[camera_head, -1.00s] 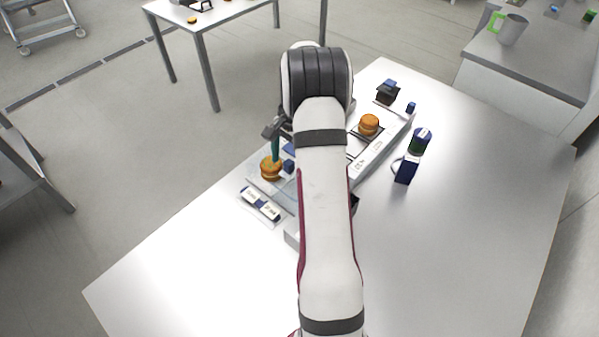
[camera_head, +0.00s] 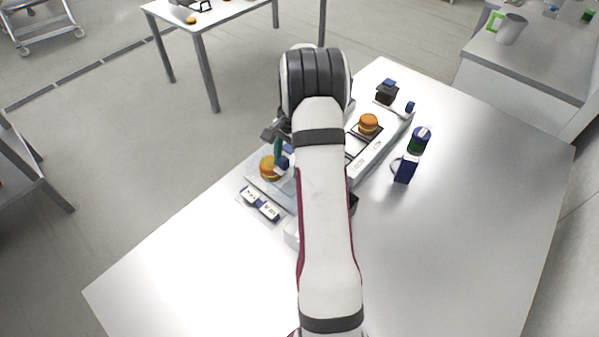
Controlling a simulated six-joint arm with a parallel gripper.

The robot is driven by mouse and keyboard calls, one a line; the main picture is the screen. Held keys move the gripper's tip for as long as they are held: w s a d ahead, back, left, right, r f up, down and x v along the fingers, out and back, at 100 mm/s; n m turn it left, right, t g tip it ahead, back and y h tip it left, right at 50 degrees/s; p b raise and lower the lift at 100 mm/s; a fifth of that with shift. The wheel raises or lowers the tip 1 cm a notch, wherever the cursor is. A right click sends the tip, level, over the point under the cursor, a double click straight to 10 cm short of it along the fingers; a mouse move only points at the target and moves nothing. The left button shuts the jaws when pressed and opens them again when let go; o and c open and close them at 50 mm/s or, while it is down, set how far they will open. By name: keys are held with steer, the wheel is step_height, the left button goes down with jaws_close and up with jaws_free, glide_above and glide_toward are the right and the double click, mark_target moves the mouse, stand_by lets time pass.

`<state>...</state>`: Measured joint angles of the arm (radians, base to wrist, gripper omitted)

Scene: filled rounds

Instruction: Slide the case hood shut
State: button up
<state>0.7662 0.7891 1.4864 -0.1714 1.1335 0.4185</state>
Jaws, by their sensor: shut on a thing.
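The case is a long pale unit lying diagonally across the table. Its white right part (camera_head: 378,148) is uncovered, with a round orange-brown bun (camera_head: 368,123) on it. At its left end a clear hood (camera_head: 258,180) appears to stand over another bun (camera_head: 269,168); its edges are faint. My gripper (camera_head: 279,160) is at this hood, its teal fingers pointing down beside a small dark blue knob (camera_head: 284,163). The fingers look shut on that knob, but the contact is partly hidden. My arm hides the middle of the case.
Two small labelled blocks (camera_head: 260,204) lie in front of the hood. The table's right and front areas are clear.

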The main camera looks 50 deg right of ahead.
mark_target(268, 161)
steer(key=shift+s+f, duration=0.2)
steer(key=shift+f, duration=0.3)
steer(key=shift+w, duration=3.75)
steer(key=o, duration=1)
steer(key=shift+d, duration=0.1)
step_height(268, 161, up, 7)
steer(key=shift+w+r, duration=0.15)
steer(key=shift+w, duration=0.05)
